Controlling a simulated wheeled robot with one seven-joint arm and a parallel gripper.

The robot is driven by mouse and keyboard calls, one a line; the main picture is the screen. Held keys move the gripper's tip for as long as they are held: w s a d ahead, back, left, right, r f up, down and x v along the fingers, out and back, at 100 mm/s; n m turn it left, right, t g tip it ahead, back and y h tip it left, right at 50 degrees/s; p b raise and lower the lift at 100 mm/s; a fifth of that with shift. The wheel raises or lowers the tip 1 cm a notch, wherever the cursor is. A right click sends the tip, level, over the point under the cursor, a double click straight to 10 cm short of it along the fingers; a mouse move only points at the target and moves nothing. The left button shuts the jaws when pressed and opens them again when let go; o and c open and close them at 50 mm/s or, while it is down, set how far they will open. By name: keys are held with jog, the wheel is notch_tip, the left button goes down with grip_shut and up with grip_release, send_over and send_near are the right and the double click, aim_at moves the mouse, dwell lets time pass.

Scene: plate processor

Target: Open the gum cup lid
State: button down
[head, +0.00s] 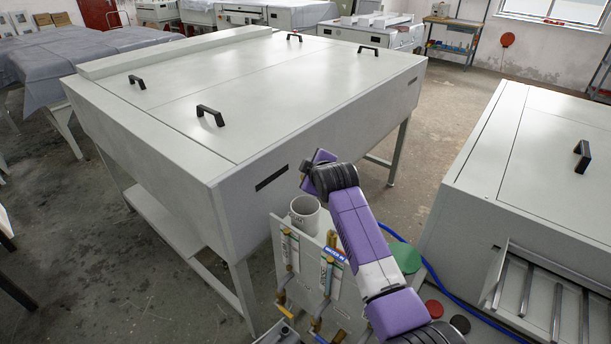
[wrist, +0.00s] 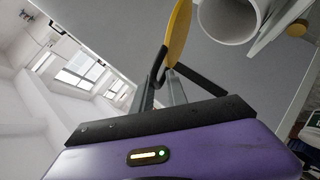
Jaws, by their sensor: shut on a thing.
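The gum cup (head: 305,214) is a white, open-topped cylinder with dark lettering, standing at the panel with the pipes and valves. Its open round mouth (wrist: 226,20) shows at the top of the wrist view. A yellow disc-shaped lid (wrist: 180,32) is seen nearly edge-on, standing up beside the cup's mouth and apart from it. My gripper (wrist: 164,78) is shut on the lid at its dark edge piece. In the head view my purple wrist is above the cup; the fingertips and most of the lid are hidden there.
A large grey cabinet (head: 240,110) with black handles stands behind and left of the cup. Another grey machine (head: 535,150) is at the right. Green (head: 404,257) and red (head: 435,308) discs lie right of my arm. A blue hose (head: 450,298) runs along the floor.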

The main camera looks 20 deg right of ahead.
jog(key=shift+w+d+r, duration=0.2)
jog(key=shift+w+d, duration=0.1)
jog(key=shift+d, duration=0.1)
jog(key=c, duration=1.5)
grip_release()
jog(key=shift+w+f, duration=0.1)
jog(key=v, duration=0.8)
jog(key=shift+b, duration=0.4)
